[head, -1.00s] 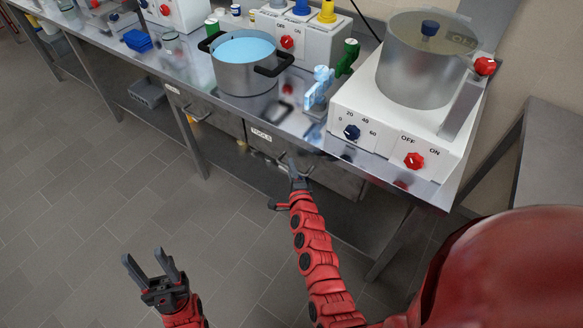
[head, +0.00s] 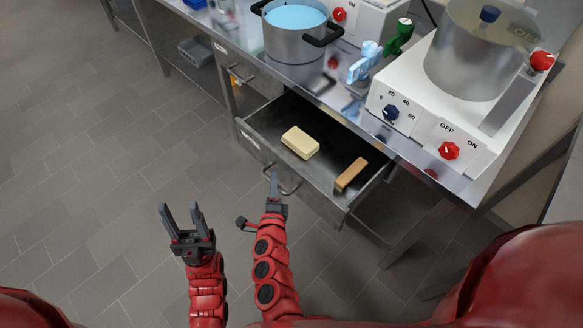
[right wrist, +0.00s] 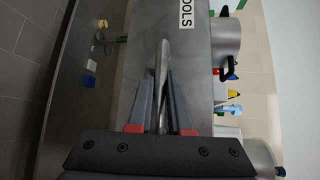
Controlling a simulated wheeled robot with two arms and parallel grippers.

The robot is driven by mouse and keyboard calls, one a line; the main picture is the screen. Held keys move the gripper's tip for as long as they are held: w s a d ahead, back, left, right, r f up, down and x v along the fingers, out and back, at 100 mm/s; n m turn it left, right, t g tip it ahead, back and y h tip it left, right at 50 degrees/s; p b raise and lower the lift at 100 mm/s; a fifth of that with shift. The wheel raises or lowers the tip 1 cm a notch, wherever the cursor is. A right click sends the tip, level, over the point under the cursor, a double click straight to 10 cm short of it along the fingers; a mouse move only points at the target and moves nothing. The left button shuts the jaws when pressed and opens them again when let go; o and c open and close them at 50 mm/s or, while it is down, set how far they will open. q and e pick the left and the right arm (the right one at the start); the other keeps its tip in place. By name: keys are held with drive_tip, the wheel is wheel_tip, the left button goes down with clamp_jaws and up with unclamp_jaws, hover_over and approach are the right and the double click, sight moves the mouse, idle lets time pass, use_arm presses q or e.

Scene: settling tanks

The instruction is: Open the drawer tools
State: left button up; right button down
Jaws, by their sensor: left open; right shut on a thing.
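The tools drawer (head: 252,126) stands pulled out from under the steel bench in the head view. Its inside shows a cream block (head: 300,142) and a brown bar (head: 351,174). My right gripper (head: 272,180) is at the drawer's front and shut on its bar handle (head: 291,189). In the right wrist view the handle (right wrist: 162,65) runs between the fingers of that gripper (right wrist: 160,110), beside the TOOLS label (right wrist: 186,37). My left gripper (head: 181,215) is open and empty above the floor, left of the right arm.
On the bench above are a pot of blue liquid (head: 295,40), a blue-handled valve (head: 364,62), a green valve (head: 399,38) and a white control unit (head: 408,112) carrying a large metal vessel (head: 470,60). A grey basket (head: 197,52) sits on a lower shelf. The floor at left is clear.

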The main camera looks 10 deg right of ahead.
drive_tip(key=s+a, duration=0.4)
drive_tip(key=a, duration=0.1)
drive_tip(key=shift+a, duration=0.2)
drive_tip(key=shift+s, duration=0.1)
drive_tip(key=c, duration=0.9)
unclamp_jaws()
drive_tip(key=shift+o, duration=0.2)
